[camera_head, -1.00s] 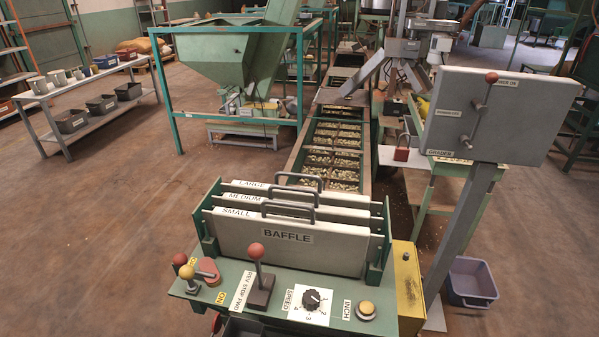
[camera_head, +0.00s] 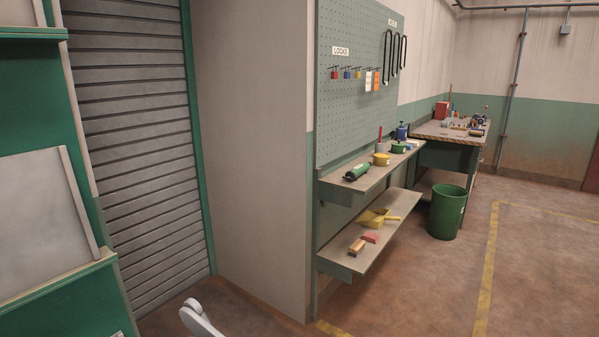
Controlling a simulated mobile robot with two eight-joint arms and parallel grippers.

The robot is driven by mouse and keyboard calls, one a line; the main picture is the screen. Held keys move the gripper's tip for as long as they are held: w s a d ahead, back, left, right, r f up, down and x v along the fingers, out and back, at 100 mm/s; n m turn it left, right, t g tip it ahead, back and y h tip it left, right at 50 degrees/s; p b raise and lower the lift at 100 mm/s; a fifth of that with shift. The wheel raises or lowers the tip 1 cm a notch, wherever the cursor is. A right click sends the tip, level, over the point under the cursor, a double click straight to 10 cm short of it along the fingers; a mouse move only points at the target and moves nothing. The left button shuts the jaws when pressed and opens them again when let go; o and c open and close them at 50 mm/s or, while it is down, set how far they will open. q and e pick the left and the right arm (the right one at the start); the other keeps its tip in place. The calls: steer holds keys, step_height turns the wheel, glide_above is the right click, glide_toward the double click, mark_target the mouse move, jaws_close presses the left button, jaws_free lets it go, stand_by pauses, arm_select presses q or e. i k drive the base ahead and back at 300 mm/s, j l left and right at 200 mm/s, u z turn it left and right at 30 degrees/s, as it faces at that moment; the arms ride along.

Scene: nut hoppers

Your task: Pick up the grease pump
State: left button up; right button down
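No item in the camera_head view can be told for certain as the grease pump. The upper shelf (camera_head: 345,183) under the pegboard holds a dark green cylinder (camera_head: 358,172) lying on its side and a low yellow round tin (camera_head: 381,160). An upright red piece (camera_head: 380,133) stands at or behind the tin; I cannot tell whether they are joined. Farther back are a low green round item (camera_head: 398,148) and a blue container (camera_head: 402,132) with a narrow top. Neither gripper's fingers show.
The lower shelf (camera_head: 345,262) holds a yellow dustpan (camera_head: 378,217) and a brush (camera_head: 357,246). A green bin (camera_head: 447,212) stands beside the shelves, before a workbench (camera_head: 440,132). A wall block (camera_head: 255,150) and roller shutter (camera_head: 140,150) stand left. Floor at right is open.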

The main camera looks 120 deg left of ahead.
mark_target(351, 175)
steer(key=u, duration=3.45)
